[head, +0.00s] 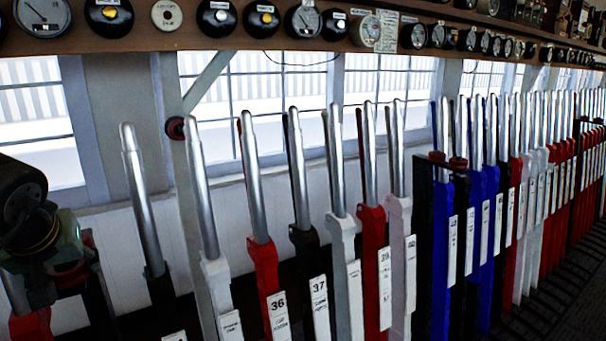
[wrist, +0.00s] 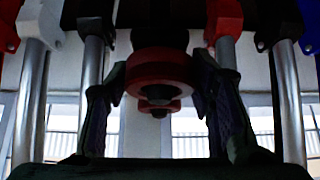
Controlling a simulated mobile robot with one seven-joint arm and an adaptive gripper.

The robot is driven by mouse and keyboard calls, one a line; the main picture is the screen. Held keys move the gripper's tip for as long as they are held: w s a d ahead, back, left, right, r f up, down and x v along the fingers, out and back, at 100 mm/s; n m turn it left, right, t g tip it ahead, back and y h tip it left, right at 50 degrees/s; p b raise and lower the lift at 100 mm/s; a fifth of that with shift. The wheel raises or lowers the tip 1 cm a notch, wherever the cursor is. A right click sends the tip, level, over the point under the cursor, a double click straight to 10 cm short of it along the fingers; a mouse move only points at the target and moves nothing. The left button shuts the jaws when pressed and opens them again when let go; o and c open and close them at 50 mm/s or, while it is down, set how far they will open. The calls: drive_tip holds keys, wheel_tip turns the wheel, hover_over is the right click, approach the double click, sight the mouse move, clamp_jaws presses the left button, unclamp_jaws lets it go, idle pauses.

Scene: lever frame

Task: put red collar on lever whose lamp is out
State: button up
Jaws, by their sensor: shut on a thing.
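My gripper (wrist: 161,76) is shut on the red collar (wrist: 160,64), a thick ring held between the two fingers in the wrist view. In the head view my gripper (head: 45,240) is at the lower left, beside the nearest levers; the collar is not clear there. The lever row has steel handles, including a black lever (head: 148,205), a white lever (head: 203,190), red lever 36 (head: 265,265) and black lever 37 (head: 305,240). Above, two round indicators have yellow centres (head: 109,12) (head: 266,18); another has a pale centre (head: 221,16). Which lamp belongs to which lever is unclear.
A wooden instrument shelf (head: 130,40) runs above the levers. Red rings (head: 437,157) (head: 458,163) sit on levers further right, and a small red disc (head: 175,128) shows near the window post. The levers stand close together; window and white wall lie behind.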

drive_tip(key=shift+c, duration=1)
wheel_tip(320, 180, up, 6)
drive_tip(key=p, duration=0.4)
drive_tip(key=shift+p, duration=0.4)
drive_tip(key=shift+r+p, duration=0.3)
drive_tip(key=shift+r, duration=0.95)
